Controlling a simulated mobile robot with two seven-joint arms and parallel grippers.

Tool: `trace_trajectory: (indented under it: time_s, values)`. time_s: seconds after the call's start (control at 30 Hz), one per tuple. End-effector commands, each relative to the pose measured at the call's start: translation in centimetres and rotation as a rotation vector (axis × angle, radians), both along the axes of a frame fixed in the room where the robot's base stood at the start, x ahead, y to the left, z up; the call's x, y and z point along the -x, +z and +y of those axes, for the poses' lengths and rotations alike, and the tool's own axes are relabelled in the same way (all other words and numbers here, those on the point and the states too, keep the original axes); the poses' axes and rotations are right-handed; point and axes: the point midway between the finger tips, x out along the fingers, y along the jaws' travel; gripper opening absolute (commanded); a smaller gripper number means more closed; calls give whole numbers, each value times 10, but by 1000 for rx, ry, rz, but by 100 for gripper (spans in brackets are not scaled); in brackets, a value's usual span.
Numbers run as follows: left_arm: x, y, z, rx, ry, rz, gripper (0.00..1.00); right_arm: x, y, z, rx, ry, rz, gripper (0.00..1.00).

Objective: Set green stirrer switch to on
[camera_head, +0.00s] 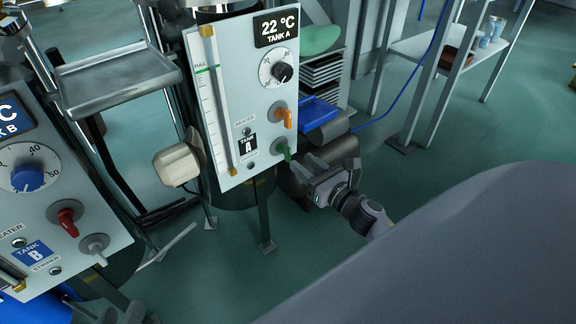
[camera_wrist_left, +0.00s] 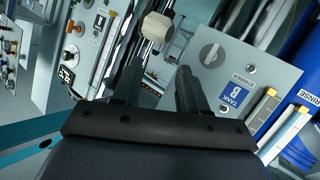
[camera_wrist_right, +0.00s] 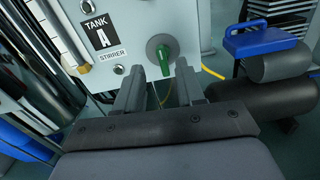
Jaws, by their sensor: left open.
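The green stirrer switch (camera_head: 283,150) is low on the Tank A panel (camera_head: 215,120), below the orange switch (camera_head: 281,114). In the right wrist view the green switch (camera_wrist_right: 161,58) has its handle pointing down, beside the STIRRER label (camera_wrist_right: 112,57). My right gripper (camera_head: 306,168) is just to the lower right of the switch in the head view. Its fingers (camera_wrist_right: 158,82) are apart, with the green handle lined up between their tips; contact cannot be told. My left gripper (camera_wrist_left: 160,80) is open and empty, facing a beige block (camera_wrist_left: 157,27).
The Tank B panel (camera_head: 92,250) with blue, red and grey knobs stands at the left. The beige block (camera_head: 177,165) sits left of the Tank A panel. A blue-topped object (camera_head: 319,112) and dark cylinder (camera_wrist_right: 265,107) are right of the switch.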

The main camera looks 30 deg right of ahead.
Motion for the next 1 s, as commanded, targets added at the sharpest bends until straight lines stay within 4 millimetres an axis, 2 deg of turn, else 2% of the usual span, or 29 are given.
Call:
trace_trajectory:
  time_s: [0.17,0.63,0.8,1.0]
  values:
    - [0,-3,-2,4,-6,-7,43,-8,-5,-2,63,6,-10,38]
    - [1,-4,4,-27,6,-46,43,-64,-4,3,60,6,-11,38]
    - [1,-3,5,-33,8,-54,43,-73,-4,4,60,6,-9,38]
    - [1,-2,5,-34,8,-57,43,-74,-4,4,60,5,-9,38]
